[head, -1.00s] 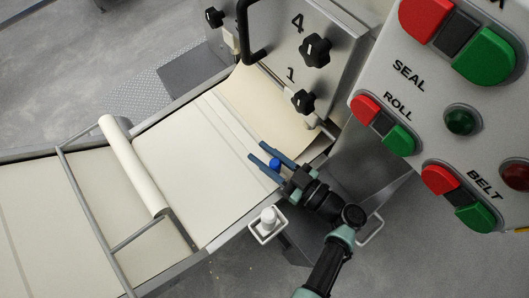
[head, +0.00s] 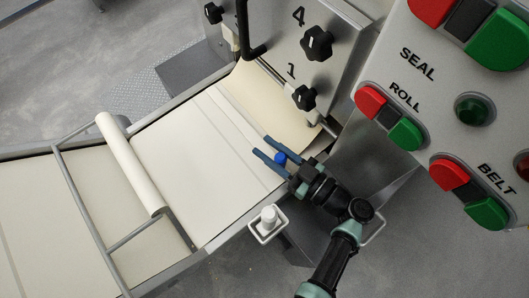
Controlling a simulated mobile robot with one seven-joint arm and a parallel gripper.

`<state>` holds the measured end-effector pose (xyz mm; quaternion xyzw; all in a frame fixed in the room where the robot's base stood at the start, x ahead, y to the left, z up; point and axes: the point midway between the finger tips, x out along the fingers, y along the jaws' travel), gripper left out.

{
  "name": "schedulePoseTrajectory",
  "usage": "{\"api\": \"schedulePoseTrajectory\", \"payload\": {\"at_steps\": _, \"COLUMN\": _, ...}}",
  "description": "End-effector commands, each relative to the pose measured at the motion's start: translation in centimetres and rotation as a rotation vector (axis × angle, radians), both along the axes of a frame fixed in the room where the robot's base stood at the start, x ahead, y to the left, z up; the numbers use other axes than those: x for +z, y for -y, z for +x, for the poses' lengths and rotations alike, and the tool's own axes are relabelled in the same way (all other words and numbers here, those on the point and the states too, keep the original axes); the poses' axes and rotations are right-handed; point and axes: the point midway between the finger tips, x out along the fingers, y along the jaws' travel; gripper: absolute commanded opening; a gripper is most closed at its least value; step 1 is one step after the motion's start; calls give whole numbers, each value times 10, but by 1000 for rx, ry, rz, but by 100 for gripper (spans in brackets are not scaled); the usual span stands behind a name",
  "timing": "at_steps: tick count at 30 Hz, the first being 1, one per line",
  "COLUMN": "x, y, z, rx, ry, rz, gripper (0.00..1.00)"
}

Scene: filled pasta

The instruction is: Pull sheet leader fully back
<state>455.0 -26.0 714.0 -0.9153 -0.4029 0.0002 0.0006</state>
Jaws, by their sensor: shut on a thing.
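The cream dough sheet (head: 166,149) lies flat on the belt, with a paler strip across it near the rollers. A curved cream leader end (head: 262,103) runs up to the machine housing. A small blue knob (head: 280,158) sits at the sheet's near edge by the housing. My gripper (head: 261,146) has blue fingers, one on each side of the knob, and is shut on it. The fingertips reach over the strip's near end. The contact under the fingers is partly hidden.
A white roller (head: 131,164) in a metal frame crosses the belt at left. The grey housing (head: 285,45) with black knobs stands at the top. A control panel (head: 440,110) with red and green buttons fills the right. A white-capped post (head: 267,217) stands beside the belt.

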Motion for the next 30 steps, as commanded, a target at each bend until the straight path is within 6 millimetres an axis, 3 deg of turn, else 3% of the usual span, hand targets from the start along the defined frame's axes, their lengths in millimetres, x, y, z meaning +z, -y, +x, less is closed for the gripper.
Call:
{"api": "schedulePoseTrajectory", "payload": {"at_steps": 6, "x": -3, "y": 23, "z": 16, "rx": -8, "ry": 4, "rz": -3, "gripper": 0}}
{"api": "schedulePoseTrajectory", "payload": {"at_steps": 17, "x": 0, "y": 26, "z": 17, "rx": -6, "ry": -1, "rz": -2, "gripper": 0}}
{"api": "schedulePoseTrajectory", "payload": {"at_steps": 18, "x": 0, "y": 26, "z": 17, "rx": -6, "ry": -1, "rz": -2, "gripper": 38}}
{"api": "schedulePoseTrajectory", "payload": {"at_steps": 22, "x": 0, "y": 26, "z": 18, "rx": -5, "ry": -1, "rz": -2, "gripper": 62}}
{"api": "schedulePoseTrajectory", "payload": {"at_steps": 30, "x": 0, "y": 26, "z": 18, "rx": -5, "ry": 1, "rz": -2, "gripper": 64}}
